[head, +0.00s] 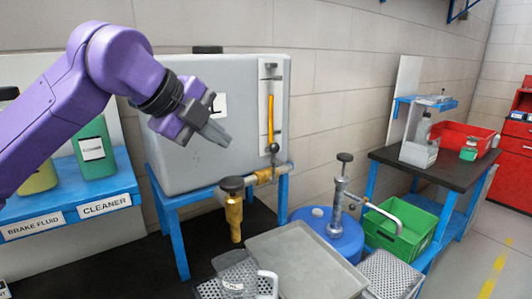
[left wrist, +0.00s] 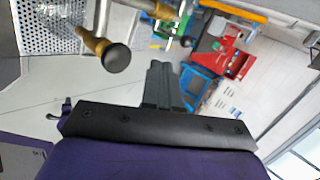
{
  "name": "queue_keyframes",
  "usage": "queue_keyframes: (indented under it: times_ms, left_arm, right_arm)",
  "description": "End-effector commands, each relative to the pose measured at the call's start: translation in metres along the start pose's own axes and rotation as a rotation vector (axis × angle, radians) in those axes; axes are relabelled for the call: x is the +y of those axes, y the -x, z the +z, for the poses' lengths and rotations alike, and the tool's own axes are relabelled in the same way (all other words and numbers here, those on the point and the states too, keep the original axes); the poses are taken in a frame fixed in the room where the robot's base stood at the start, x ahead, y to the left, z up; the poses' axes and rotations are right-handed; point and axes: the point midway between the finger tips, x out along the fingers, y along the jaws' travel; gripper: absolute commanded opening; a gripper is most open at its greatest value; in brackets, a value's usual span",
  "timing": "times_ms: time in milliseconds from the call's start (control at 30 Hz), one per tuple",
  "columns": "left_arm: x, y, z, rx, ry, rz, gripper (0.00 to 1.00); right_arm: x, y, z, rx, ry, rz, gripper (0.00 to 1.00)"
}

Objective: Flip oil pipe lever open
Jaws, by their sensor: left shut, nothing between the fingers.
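A grey tank (head: 215,150) stands on a blue stand. At its lower right a pipe (head: 262,176) leads to a brass tap (head: 234,218) with a black knob (head: 232,185) on top. The tap and knob (left wrist: 116,58) also show in the left wrist view. I cannot tell which part is the lever; an upright yellow bar (head: 270,118) is on the tank's front. My left gripper (head: 218,134) is shut and empty, in front of the tank, above the tap and left of the bar. It touches neither. My right gripper is out of view.
A grey tray (head: 300,262), a clear jug (head: 238,279) and a blue drum (head: 335,240) with a pump stand below the tap. Bottles stand on a blue shelf (head: 92,190) at left. A green crate (head: 400,228) and a dark bench (head: 440,172) are at right.

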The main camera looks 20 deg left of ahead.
Motion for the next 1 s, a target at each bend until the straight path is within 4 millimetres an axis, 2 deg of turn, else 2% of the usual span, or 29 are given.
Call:
queue_keyframes:
  times_ms: [233,667,800,1000]
  left_arm:
    - [-0.001,-0.012,0.001,-0.001,-0.003,0.005,0.0]
    - [-0.001,-0.1,0.002,-0.003,-0.002,0.007,0.0]
    - [-0.019,-0.116,0.002,-0.003,-0.002,0.004,0.0]
    - [-0.027,-0.129,0.003,-0.004,-0.002,0.002,0.0]
  right_arm:
    - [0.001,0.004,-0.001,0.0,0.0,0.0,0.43]
    - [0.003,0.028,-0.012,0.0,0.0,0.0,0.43]
    - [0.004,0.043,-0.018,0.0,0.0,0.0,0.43]
    - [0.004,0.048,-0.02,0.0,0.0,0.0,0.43]
